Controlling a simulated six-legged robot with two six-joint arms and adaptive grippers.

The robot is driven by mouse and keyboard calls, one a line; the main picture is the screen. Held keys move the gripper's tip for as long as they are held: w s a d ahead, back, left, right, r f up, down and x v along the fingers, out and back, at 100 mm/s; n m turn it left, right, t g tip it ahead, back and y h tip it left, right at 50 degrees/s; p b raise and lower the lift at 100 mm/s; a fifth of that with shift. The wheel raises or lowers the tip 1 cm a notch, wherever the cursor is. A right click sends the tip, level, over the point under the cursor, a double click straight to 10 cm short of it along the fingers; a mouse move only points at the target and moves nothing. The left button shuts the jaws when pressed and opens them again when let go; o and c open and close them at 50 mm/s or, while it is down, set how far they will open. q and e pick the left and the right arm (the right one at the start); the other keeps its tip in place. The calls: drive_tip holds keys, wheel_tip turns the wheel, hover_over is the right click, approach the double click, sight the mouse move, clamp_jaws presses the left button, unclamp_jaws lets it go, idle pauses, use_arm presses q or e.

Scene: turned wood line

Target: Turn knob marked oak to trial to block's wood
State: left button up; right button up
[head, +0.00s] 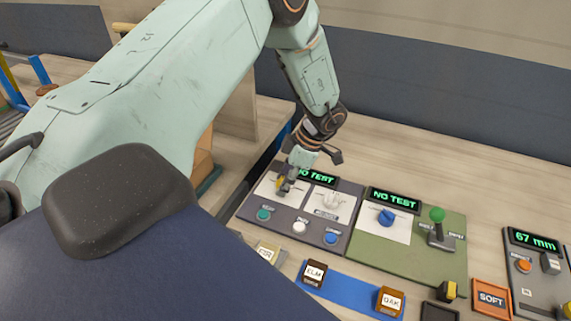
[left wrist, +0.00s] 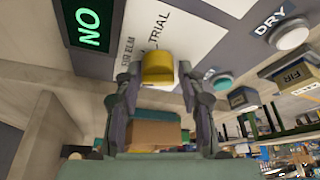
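A yellow knob (left wrist: 158,68) stands on a white dial plate (left wrist: 190,35) lettered FIR, ELM and TRIAL; other lettering is hidden. The knob also shows in the head view (head: 281,184), partly behind my left gripper (head: 288,179). In the left wrist view, the fingers of my left gripper (left wrist: 160,72) are on both sides of the knob, close to it, with narrow gaps seeming to remain. The display above (head: 318,176) reads NO TEST. My right gripper is out of view.
Beside the yellow knob is a white knob (head: 332,201). Teal (head: 264,214), white (head: 300,227) and blue (head: 331,238) buttons sit below. The green panel (head: 434,268) carries a blue knob (head: 386,217) and a green-topped lever (head: 438,216).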

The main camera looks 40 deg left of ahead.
use_arm(q)
drive_tip(key=shift+o, duration=1.2)
drive_tip(key=shift+w, duration=0.1)
drive_tip(key=shift+r, duration=0.1)
drive_tip(key=shift+w+d+r, duration=0.1)
drive_tip(key=shift+r, duration=0.05)
drive_tip(key=v, duration=1.1)
drive_tip(key=shift+r, duration=0.25)
drive_tip(key=shift+d, duration=0.1)
